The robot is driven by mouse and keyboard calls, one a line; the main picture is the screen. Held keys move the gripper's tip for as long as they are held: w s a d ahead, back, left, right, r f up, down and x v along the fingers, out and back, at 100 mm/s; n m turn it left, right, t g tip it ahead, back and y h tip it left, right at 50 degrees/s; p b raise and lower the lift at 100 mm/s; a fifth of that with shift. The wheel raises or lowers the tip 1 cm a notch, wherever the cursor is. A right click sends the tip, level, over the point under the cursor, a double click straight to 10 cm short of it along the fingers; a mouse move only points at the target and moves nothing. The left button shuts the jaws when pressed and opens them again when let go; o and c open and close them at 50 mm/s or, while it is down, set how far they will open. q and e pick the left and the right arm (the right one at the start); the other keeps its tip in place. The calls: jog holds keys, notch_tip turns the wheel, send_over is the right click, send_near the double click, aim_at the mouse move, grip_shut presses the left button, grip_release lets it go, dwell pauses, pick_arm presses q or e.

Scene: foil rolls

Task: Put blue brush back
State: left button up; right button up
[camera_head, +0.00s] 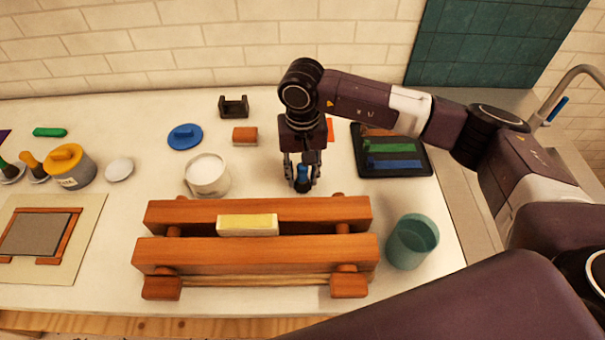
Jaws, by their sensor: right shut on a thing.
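My right gripper (302,183) points down just behind the wooden frame and is shut on the blue brush (302,172). The brush is upright between the fingers, with a dark lower end; I cannot tell whether that end touches the table. A green brush (5,170) and a yellow brush (32,164) stand on small white rests at the far left. A round white dish (119,169), empty, lies to the right of the yellow-lidded pot (68,167). My left gripper is not in view.
The wooden frame (256,253) with a yellow-topped block (247,224) fills the front middle. A white cup (207,175), a blue lid (185,136) and a black holder (234,106) stand left of my gripper. A black tray (424,169) and a teal cup (412,241) are right.

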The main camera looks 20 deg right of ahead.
jog(key=shift+f+b, duration=0.3)
dwell(0.5)
jog(key=o, duration=1.7)
jog(key=shift+r+p, duration=1.75)
jog(key=shift+r, duration=2.8)
